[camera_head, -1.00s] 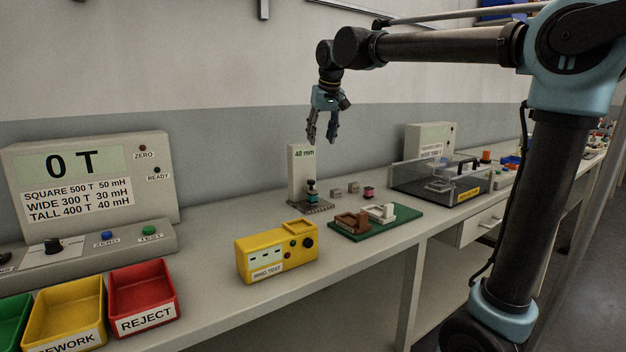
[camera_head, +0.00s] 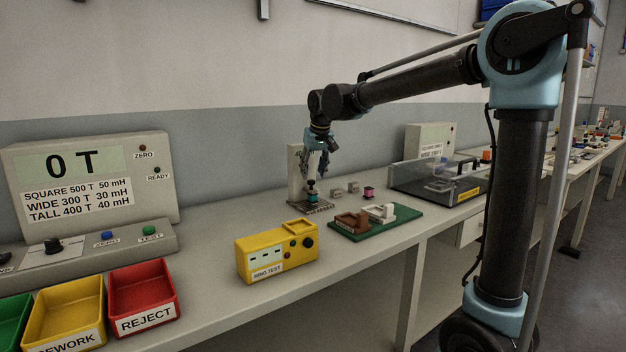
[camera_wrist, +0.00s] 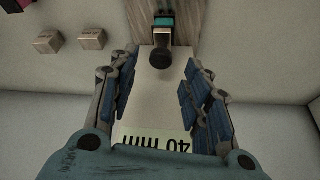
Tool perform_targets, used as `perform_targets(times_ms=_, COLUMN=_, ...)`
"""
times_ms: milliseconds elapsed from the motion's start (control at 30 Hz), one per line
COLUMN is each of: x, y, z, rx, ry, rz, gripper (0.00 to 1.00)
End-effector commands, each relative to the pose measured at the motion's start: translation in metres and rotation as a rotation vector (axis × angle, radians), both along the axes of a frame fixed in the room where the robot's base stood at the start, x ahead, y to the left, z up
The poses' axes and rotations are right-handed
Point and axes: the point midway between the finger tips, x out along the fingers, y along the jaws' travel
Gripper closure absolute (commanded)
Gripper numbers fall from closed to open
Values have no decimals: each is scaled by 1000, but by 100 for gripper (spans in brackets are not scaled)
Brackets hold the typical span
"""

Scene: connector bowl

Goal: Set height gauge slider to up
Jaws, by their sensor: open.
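The height gauge (camera_head: 294,168) is a pale upright panel on a grey base at the back of the bench. Its slider (camera_head: 311,184) has a dark round knob and sits low, just above a teal piece (camera_head: 311,197). In the wrist view the panel (camera_wrist: 158,95) carries an upside-down "40 mm" label, and the slider knob (camera_wrist: 161,57) shows near its far end. My gripper (camera_head: 312,172) is directly above the slider, pointing down. In the wrist view its open fingers (camera_wrist: 160,65) lie left and right of the panel and knob. Contact cannot be told.
Two small grey blocks (camera_wrist: 72,41) and a pink spool (camera_head: 368,192) lie right of the gauge. A green board (camera_head: 400,226) with brown and white fixtures and a yellow tester (camera_head: 275,255) stand in front. A clear-lidded box (camera_head: 440,185) is further right.

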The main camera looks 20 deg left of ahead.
Motion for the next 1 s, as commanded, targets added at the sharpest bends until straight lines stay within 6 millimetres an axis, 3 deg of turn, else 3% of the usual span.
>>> perform_targets(times_ms=300, x=10, y=7, z=-29, rx=0, ry=0, rz=0, gripper=56)
perform_targets(times_ms=633, x=11, y=7, z=-32, rx=0, ry=0, rz=0, gripper=56)
perform_targets(times_ms=833, x=11, y=7, z=-32, rx=0, ry=0, rz=0, gripper=99)
perform_targets(times_ms=1000, x=11, y=7, z=-31, rx=0, ry=0, rz=0, gripper=100)
